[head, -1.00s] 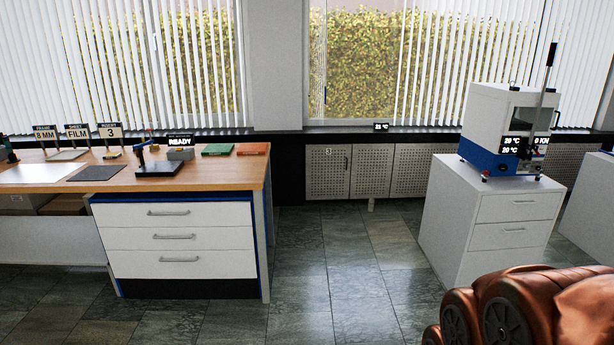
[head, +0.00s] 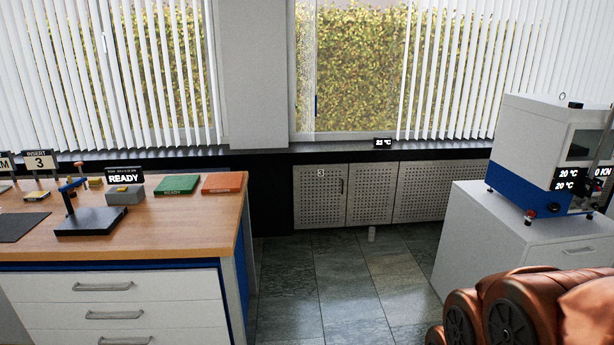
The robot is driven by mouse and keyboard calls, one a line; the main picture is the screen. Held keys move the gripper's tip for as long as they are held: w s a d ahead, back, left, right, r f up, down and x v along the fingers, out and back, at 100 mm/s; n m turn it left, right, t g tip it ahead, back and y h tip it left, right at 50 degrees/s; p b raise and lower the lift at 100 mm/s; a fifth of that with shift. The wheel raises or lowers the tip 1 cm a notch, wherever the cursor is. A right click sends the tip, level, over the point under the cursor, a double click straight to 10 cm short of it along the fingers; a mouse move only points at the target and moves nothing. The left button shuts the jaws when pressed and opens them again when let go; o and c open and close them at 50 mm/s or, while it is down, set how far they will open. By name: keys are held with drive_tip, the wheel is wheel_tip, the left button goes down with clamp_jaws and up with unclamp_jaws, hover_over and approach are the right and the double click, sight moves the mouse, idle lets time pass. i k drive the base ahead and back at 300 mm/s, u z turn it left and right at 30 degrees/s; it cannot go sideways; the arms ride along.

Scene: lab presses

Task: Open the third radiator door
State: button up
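Under the window sill is a row of perforated light-grey radiator doors. The door marked 3 (head: 319,202) is at the left end of the visible row and looks shut, with a small dark handle near its upper right edge. A second perforated panel (head: 370,195) and a wider one (head: 425,190) continue to the right. The doors lie ahead, beyond a stretch of floor. My folded orange-brown arm shows at the lower right; my gripper is not in view.
A wooden-topped bench (head: 170,215) with drawers stands at the left. A white cabinet (head: 500,235) carrying a press (head: 540,150) stands at the right. Tiled floor (head: 345,275) between them is clear up to the doors. A short light post (head: 371,233) stands below the panels.

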sight(320, 191)
drive_tip(key=u, duration=0.1)
drive_tip(key=i, duration=4.1)
drive_tip(key=u, duration=0.15)
